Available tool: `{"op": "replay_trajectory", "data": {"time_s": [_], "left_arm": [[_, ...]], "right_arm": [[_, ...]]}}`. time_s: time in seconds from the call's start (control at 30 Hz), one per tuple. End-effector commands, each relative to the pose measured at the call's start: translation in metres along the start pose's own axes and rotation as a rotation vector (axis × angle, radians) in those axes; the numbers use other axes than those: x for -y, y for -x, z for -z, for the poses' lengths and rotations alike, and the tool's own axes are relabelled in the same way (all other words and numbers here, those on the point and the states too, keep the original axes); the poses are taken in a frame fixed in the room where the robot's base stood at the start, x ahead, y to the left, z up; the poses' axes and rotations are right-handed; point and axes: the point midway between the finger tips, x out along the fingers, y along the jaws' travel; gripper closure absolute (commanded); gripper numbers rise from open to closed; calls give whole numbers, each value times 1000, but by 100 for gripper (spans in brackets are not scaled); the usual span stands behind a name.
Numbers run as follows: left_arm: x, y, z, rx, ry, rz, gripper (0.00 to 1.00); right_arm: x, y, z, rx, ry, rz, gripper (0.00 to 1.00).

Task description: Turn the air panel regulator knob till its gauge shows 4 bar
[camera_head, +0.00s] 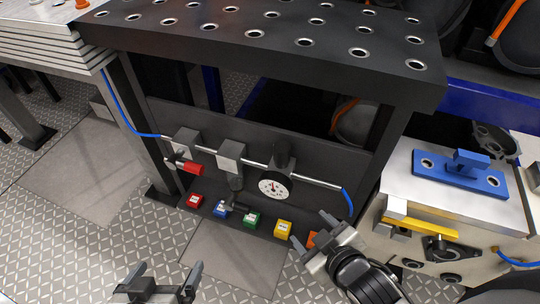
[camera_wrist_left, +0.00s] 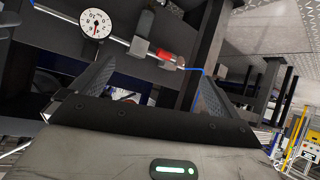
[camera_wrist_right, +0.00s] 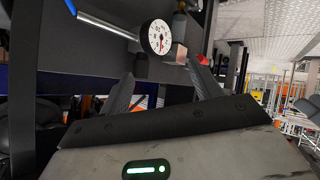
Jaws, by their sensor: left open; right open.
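The air panel (camera_head: 160,115) is a dark upright plate with a metal air pipe across it. Its round white gauge (camera_head: 273,186) has a red needle pointing roughly up; the number is too small to read. A dark knob-like part (camera_head: 284,150) sits just above the gauge. The gauge also shows in the left wrist view (camera_wrist_left: 95,23) and the right wrist view (camera_wrist_right: 157,37). My left gripper (camera_head: 164,278) is open and empty, low and left in front of the panel. My right gripper (camera_head: 311,230) is open and empty, below and right of the gauge, apart from it.
A red-handled valve (camera_head: 187,165) and a grey block (camera_head: 231,150) share the pipe. Coloured labelled blocks, including a yellow one (camera_head: 283,228), line the lower ledge. A holed black tabletop (camera_head: 270,40) overhangs the panel. A metal unit (camera_head: 455,190) stands to the right.

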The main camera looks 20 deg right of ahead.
Motion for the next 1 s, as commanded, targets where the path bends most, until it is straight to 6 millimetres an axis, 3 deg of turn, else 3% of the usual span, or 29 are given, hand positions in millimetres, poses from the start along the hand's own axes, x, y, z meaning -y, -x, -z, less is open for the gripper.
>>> {"op": "replay_trajectory", "data": {"time_s": [0.1, 0.3, 0.5, 0.6, 0.8, 1.0], "left_arm": [[0, -7, -3, -22, 1, -4, 0], [0, -13, -3, -56, 2, -10, 0], [0, -17, -5, -79, 3, -17, 0], [-1, -17, -6, -84, 4, -19, 0], [-2, -16, -6, -88, 5, -22, 0], [-2, -14, -6, -85, 6, -23, 0]], "right_arm": [[-19, -18, -17, 20, 463, -133, 36], [-45, -37, -15, 78, 1332, -369, 36], [-45, -49, 1, 156, 2090, -588, 36], [-40, -52, 7, 193, 2355, -671, 36], [-33, -56, 14, 235, 2611, -759, 36], [-39, -74, 26, 243, 2631, -772, 36]]}}
